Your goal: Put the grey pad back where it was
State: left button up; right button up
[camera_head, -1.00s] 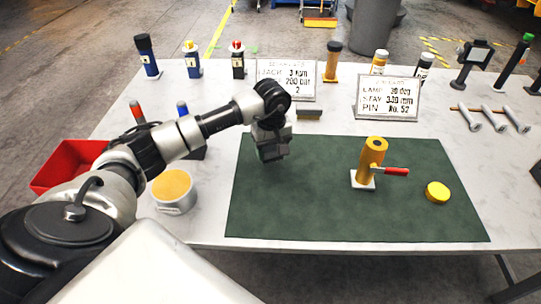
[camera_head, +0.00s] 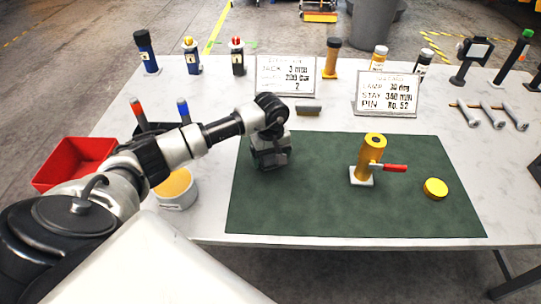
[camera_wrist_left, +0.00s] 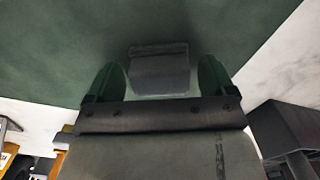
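The grey pad (camera_wrist_left: 160,72) shows in the left wrist view as a small grey block over the green mat, between the two fingers of my left gripper (camera_wrist_left: 162,80). A narrow strip of green seems to show on each side of it, so the fingers look apart from it. In the head view my left gripper (camera_head: 271,162) is low over the back left of the green mat (camera_head: 300,205). There the gripper hides most of the pad, and I cannot tell whether the pad touches the mat. My right gripper is not in view.
A yellow post with a red handle (camera_head: 370,160) and a yellow disc (camera_head: 436,188) stand on the mat. Behind it are a small grey block (camera_head: 309,109) and two placards (camera_head: 286,76) (camera_head: 387,94). A round tin (camera_head: 177,190) and red bin (camera_head: 75,162) are left. The mat's front is clear.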

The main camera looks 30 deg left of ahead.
pick_arm(q)
jog(key=shift+r, duration=0.25)
jog(key=shift+w+r, duration=0.1)
jog(key=shift+r, duration=0.25)
notch_tip(320, 180, up, 11)
jog(key=b, duration=0.2)
dwell(0.4)
